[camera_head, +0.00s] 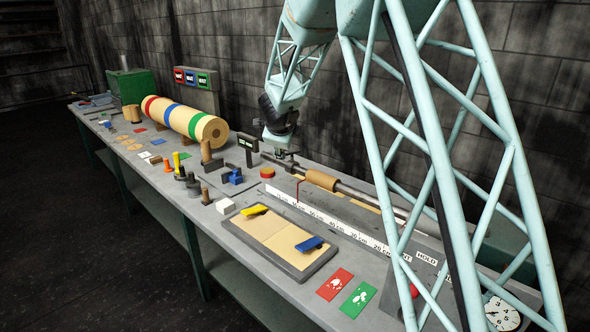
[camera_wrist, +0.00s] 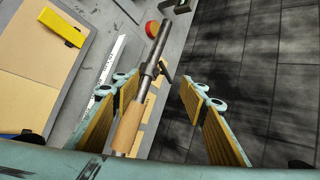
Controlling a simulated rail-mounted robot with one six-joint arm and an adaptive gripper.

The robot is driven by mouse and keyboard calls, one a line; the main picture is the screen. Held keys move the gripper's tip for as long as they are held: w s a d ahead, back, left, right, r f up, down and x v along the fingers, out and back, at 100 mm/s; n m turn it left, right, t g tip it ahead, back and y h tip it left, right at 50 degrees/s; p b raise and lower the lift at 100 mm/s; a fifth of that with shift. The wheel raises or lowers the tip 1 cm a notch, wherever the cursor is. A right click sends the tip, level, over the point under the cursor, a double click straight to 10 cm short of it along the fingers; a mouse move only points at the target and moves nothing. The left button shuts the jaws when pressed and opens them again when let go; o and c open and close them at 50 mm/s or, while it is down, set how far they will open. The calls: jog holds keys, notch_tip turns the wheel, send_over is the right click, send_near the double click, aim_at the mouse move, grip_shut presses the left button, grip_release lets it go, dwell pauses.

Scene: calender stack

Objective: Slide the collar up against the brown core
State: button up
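A steel shaft (camera_wrist: 158,45) runs along the back of the bench, also seen in the head view (camera_head: 368,193). The brown core (camera_head: 322,180) is a sleeve around it and shows at the bottom of the wrist view (camera_wrist: 128,128). A dark metal collar (camera_wrist: 151,68) with a small side tab appears to sit on the shaft, with bare shaft between it and the core. My gripper (camera_wrist: 156,86) is open, its yellow-padded fingers on either side of the shaft. In the head view my gripper (camera_head: 284,154) is above the shaft's left part, where the collar is hard to make out.
A white centimetre scale (camera_head: 325,220) lies in front of the shaft. A red round button (camera_head: 267,172) is near the shaft's left end. A tan-bottomed tray (camera_head: 307,270) with yellow and blue pieces lies in front.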

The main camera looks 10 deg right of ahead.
aim_at(294, 167)
jog(key=w+d+f+m+g+h, duration=0.1)
jog(key=w+d+f+m, duration=0.1)
jog(key=f, duration=0.6)
jog(key=shift+w+d+f+m+h, duration=0.3)
jog(key=shift+w+d+m+h, duration=0.1)
jog(key=shift+w+m, duration=0.4)
jog(key=shift+w+f, duration=0.15)
jog(key=shift+b+x, duration=0.3)
jog(key=shift+x, duration=6.4)
jog(key=shift+c, duration=0.3)
jog(key=c, duration=0.8)
jog(key=shift+c, duration=0.2)
